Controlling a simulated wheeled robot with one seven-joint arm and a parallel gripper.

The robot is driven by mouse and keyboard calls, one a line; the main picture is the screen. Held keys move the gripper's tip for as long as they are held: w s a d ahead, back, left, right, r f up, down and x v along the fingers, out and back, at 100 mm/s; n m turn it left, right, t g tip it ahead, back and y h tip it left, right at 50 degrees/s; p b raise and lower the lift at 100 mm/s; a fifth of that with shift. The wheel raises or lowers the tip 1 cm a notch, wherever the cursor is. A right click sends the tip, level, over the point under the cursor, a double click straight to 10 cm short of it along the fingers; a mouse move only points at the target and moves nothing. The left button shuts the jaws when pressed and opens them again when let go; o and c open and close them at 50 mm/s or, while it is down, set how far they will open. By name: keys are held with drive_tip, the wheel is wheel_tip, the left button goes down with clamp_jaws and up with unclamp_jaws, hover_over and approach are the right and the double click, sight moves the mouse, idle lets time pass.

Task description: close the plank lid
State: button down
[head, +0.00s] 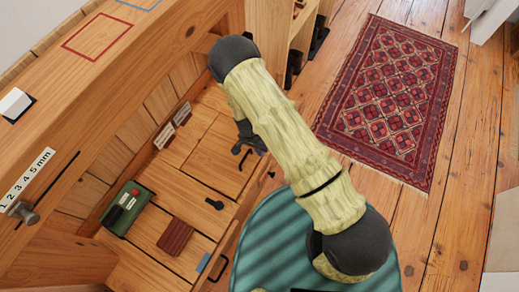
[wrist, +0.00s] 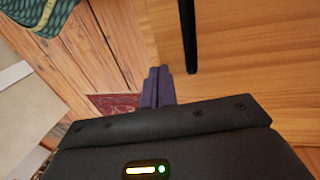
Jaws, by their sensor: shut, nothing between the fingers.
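A light wooden panel (head: 215,150) with dark seams, which looks like the plank lid, lies among the bench planks in the head view. I cannot tell how far open it is. My gripper (head: 247,142) is over its right part, and the arm hides the far right corner. In the wrist view my gripper's dark fingers (wrist: 157,86) are together and empty. A smooth wooden surface (wrist: 250,60) fills the right side there, with a dark bar (wrist: 188,35) just beyond the fingertips. The fingers appear apart from the bar; contact with the wood is unclear.
On the bench are a green box with a red button (head: 128,208), a dark red block (head: 175,237) and a small black knob (head: 214,204). A tall wooden ledge (head: 110,90) borders the left. A red rug (head: 395,100) lies on open floor to the right.

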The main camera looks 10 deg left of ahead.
drive_tip(key=s+d+p+v, duration=0.1)
drive_tip(key=p+v, duration=0.3)
drive_tip(key=v, duration=0.9)
drive_tip(key=shift+w+d+r+p, duration=0.2)
drive_tip(key=shift+d+r+p, duration=0.15)
drive_tip(key=shift+r, duration=0.25)
drive_tip(key=c, duration=2.1)
unclamp_jaws()
